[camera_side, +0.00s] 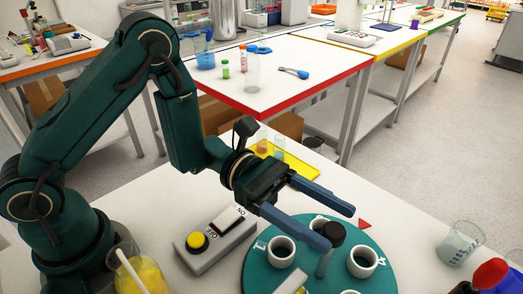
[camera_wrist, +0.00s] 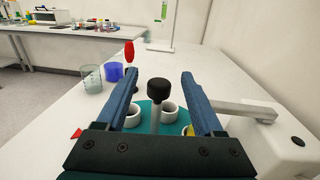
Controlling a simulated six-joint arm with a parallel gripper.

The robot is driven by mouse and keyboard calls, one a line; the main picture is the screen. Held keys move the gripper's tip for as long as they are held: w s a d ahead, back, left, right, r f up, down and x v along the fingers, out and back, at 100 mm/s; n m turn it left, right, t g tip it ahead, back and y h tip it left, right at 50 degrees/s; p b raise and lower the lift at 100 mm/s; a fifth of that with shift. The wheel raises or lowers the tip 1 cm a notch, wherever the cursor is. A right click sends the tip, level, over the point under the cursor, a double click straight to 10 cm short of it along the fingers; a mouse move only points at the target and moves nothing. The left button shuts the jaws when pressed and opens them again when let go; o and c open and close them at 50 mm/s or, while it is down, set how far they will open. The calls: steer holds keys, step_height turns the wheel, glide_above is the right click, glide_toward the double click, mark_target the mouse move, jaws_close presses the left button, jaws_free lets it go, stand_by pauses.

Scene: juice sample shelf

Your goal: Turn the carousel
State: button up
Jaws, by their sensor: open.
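The carousel is a teal disc (camera_side: 335,278) with white cup holders and printed numbers near its rim. In the wrist view its teal surface (camera_wrist: 183,119) shows partly behind my fingers. A black knob (camera_side: 333,233) stands upright on a grey post at its middle; the wrist view shows the knob (camera_wrist: 160,91) too. My gripper (camera_side: 340,229) is open, its two blue fingers apart and pointing over the disc. In the wrist view the knob appears between the fingers (camera_wrist: 159,75), with gaps on both sides. I cannot tell their exact height against it. Part of the disc is cut off.
A grey box with a yellow button (camera_side: 197,241) stands left of the carousel. A small red triangle (camera_side: 364,224) lies behind it. A glass beaker (camera_side: 460,243) and a red-topped item (camera_side: 489,274) stand right. A yellow tray (camera_side: 300,169) lies behind my gripper.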

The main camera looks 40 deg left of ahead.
steer(key=d, duration=0.1)
steer(key=d+f, duration=0.1)
steer(key=d, duration=0.3)
steer(key=shift+w+f, duration=0.2)
steer(key=shift+w, duration=0.05)
jaws_close()
steer(key=shift+s, duration=0.1)
stand_by(1.4)
